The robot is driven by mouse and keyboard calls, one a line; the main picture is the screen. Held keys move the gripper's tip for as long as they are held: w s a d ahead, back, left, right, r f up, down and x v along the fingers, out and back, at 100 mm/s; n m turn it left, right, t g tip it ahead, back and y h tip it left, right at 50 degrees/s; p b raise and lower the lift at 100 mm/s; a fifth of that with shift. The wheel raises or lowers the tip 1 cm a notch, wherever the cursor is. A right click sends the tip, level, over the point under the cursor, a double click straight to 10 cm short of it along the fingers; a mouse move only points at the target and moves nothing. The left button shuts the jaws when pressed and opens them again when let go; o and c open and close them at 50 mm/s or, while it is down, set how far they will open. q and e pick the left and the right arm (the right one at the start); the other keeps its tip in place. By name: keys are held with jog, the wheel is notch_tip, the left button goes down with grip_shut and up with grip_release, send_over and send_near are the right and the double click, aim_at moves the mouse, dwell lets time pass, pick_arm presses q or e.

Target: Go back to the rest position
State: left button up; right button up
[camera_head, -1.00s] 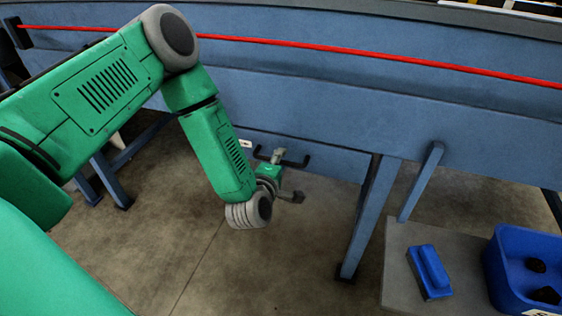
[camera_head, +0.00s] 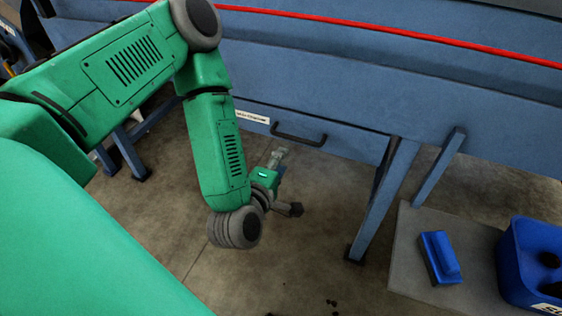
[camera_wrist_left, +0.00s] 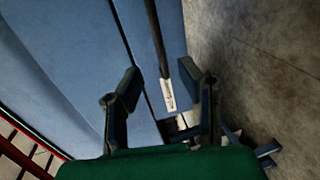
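My left arm, green with grey joints, reaches in from the left in the head view. My left gripper (camera_head: 279,156) hangs in front of the blue machine (camera_head: 350,105), just below and left of its black handle (camera_head: 298,138). In the left wrist view my left gripper (camera_wrist_left: 160,86) has its two dark fingers spread apart with nothing between them. The blue panel, a dark bar and a white label (camera_wrist_left: 168,95) lie beyond the fingers. The white label also shows left of the handle in the head view (camera_head: 252,117). My right gripper is not in view.
A blue crate (camera_head: 512,262) with dark lumps and a blue block-like object (camera_head: 440,257) are on a grey platform (camera_head: 408,232) at right. Blue machine legs (camera_head: 383,200) stand beside it. Concrete floor (camera_head: 310,255) is open below the gripper, with small dark bits near the bottom edge.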

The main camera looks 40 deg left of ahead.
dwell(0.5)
pick_arm(q)
jog(key=s+d+f+m+g+h+p, duration=0.25)
jog(key=s+d+f+m+h, duration=0.2)
jog(key=m, duration=0.25)
jog(key=s+a+f+m+g+p, duration=0.1)
jog(key=s+f+m+g+p, duration=0.1)
jog(key=s+m+g, duration=0.4)
jog(key=s+a+f+m+g+p, duration=0.1)
jog(key=s+m+g, duration=0.5)
jog(key=s, duration=0.6)
jog(key=shift+a+f+m+y+p, duration=0.35)
jog(key=shift+a+f+m, duration=0.25)
jog(key=shift+m, duration=0.6)
jog(key=shift+a+r, duration=0.1)
